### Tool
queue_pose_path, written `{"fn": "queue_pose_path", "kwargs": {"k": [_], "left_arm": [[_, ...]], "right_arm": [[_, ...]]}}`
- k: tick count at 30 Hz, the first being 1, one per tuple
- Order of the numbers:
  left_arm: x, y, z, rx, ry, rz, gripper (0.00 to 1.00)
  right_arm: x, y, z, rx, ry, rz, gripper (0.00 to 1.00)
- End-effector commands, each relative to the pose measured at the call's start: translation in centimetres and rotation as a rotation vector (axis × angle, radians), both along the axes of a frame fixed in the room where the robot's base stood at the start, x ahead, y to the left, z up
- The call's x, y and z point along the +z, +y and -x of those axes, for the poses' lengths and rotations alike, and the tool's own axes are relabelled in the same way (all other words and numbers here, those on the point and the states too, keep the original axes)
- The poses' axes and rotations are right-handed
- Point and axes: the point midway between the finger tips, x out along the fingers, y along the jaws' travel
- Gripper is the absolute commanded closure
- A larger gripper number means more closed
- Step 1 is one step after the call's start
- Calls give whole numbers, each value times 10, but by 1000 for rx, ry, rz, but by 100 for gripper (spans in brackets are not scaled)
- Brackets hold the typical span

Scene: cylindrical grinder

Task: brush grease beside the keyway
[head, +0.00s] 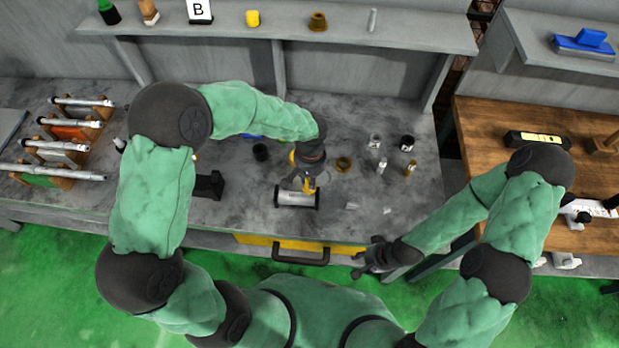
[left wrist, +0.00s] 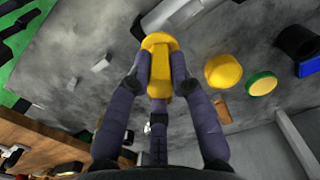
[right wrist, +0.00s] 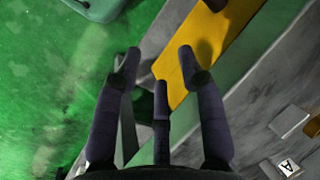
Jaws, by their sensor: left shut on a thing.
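My left gripper (head: 306,184) is shut on a yellow tool (left wrist: 158,65), seen nearly end-on between the fingers in the left wrist view. It looks like the brush; its bristles are hidden. In the head view the gripper is just above a short grey shaft (head: 296,199) lying in a dark-ended holder on the bench. The shaft also shows at the top of the left wrist view (left wrist: 172,14). I cannot make out the keyway, any grease, or whether the tool touches the shaft. My right gripper (head: 362,262) is open and empty in front of the bench, also in the right wrist view (right wrist: 160,72).
A rack of long shafts (head: 62,150) is at the left. A yellow drawer (head: 262,241) lies below the bench edge.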

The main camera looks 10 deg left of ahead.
Motion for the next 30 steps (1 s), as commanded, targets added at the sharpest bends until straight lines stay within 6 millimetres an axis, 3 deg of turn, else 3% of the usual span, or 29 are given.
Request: {"fn": "queue_pose_path", "kwargs": {"k": [30], "left_arm": [[-8,0,0,0,0,0,100]], "right_arm": [[-7,0,0,0,0,0,60]]}}
